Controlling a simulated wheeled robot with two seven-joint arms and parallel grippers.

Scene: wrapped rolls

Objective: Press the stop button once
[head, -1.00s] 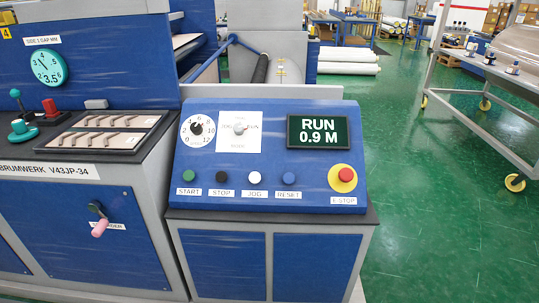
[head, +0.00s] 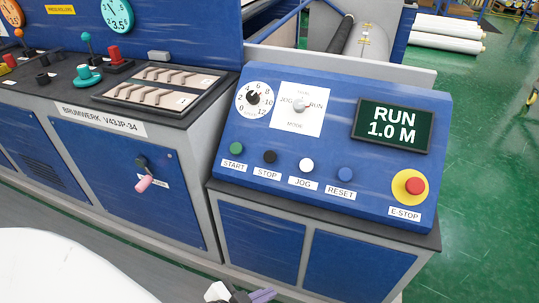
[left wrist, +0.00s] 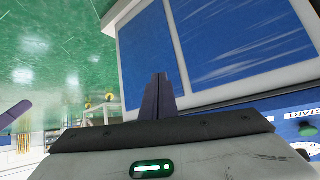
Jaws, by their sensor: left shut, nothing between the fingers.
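The stop button (head: 270,157) is a small black round button on the sloped blue control panel (head: 330,128), above a STOP label. It stands between the green start button (head: 236,149) and the white jog button (head: 307,165). My left gripper (head: 263,295) shows at the bottom edge of the head view, below the panel and clear of the button. In the left wrist view its purple fingers (left wrist: 158,95) are together, with nothing between them. There the stop button is not visible. A purple piece at that view's left edge may be my right gripper; its state does not show.
A blue reset button (head: 346,175) and a red E-STOP (head: 415,186) on yellow sit further right. The display (head: 393,125) reads RUN 1.0 M. A pink-handled crank (head: 144,183) sticks out from the cabinet at left. Green floor lies open at right.

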